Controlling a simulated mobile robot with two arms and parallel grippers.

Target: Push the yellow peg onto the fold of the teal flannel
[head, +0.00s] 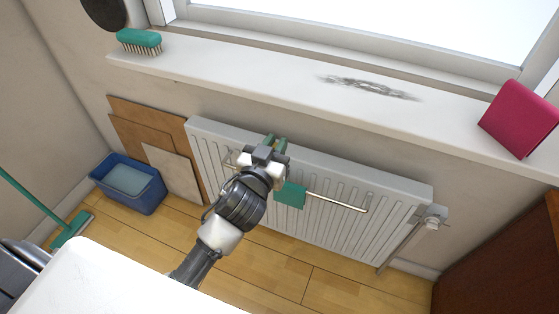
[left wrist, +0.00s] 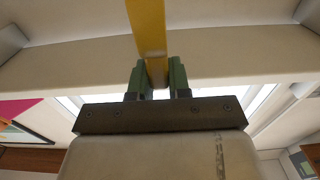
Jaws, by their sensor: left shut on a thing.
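The teal flannel (head: 290,195) hangs over the thin metal rail (head: 338,202) in front of the radiator. Its left side meets the outline of my arm, so part may be hidden. My left gripper (head: 275,144) is just up and left of the flannel in the head view, its green fingertips against the radiator's upper part. In the left wrist view my left gripper (left wrist: 157,78) is shut on the yellow peg (left wrist: 147,35), which sticks out between its fingers. I cannot make out the peg clearly in the head view. My right gripper is not in view.
The white radiator (head: 320,170) stands below the windowsill (head: 270,87). The sill holds a teal brush (head: 139,40) and a crimson object (head: 518,119). A blue tub (head: 128,184), boards (head: 158,135) and a green broom (head: 72,229) are at left. Floor right of my arm is clear.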

